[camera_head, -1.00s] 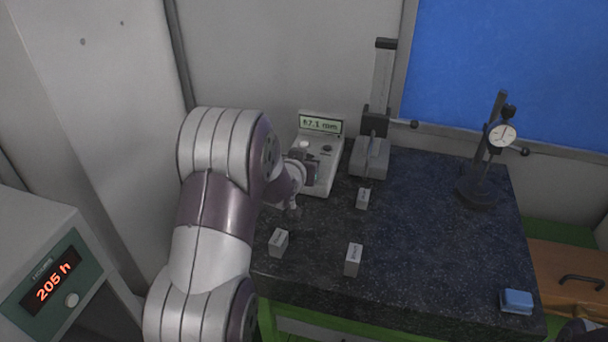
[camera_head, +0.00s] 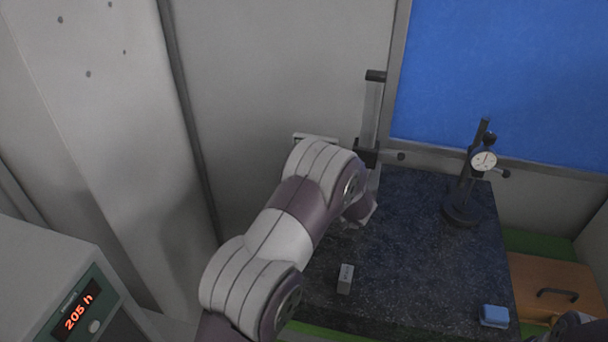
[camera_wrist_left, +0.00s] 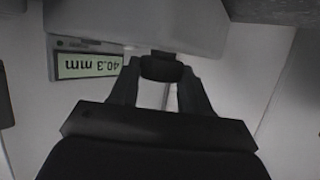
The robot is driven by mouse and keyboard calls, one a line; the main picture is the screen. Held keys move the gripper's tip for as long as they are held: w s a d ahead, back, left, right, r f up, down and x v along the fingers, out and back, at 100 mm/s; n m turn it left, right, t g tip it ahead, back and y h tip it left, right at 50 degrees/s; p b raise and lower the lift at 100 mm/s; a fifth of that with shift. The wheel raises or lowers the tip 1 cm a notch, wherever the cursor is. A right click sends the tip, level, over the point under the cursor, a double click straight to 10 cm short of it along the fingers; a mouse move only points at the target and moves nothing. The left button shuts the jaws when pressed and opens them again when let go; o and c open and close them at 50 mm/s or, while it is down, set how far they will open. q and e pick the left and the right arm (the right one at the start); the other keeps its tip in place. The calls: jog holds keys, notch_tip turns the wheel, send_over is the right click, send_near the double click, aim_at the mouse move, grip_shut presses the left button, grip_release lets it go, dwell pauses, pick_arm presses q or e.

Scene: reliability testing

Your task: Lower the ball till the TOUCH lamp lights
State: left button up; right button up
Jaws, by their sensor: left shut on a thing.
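The stand (camera_head: 373,108) has a pale upright column and a dark block (camera_head: 366,153) on it. My left arm hides its lower part in the head view. In the left wrist view my left gripper (camera_wrist_left: 160,76) is shut on a dark rounded grip (camera_wrist_left: 162,67). A thin pale rod (camera_wrist_left: 166,96) shows between the fingers. The readout (camera_wrist_left: 88,65) appears upside down there and reads 40.3 mm. In the head view only the console's pale top edge (camera_head: 315,137) shows. I cannot make out the ball or the TOUCH lamp. My right gripper is not clearly visible.
A dial gauge on a black stand (camera_head: 463,200) is at the right of the dark stone table (camera_head: 420,270). A small metal block (camera_head: 345,279) stands near the front, and a blue block (camera_head: 494,316) lies at the front right. The middle is clear.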

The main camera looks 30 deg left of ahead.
pick_arm(q)
jog(key=shift+w+r+n+g+y+p, duration=0.15)
jog(key=shift+n+g+y+p, duration=0.2)
jog(key=shift+n+g, duration=0.25)
jog(key=o, duration=1.1)
jog(key=shift+d, duration=0.1)
jog(key=shift+d, duration=0.35)
jog(key=b+v, duration=0.4)
jog(key=v, duration=0.8)
jog(key=shift+a+r, duration=0.1)
jog(key=shift+r, duration=0.05)
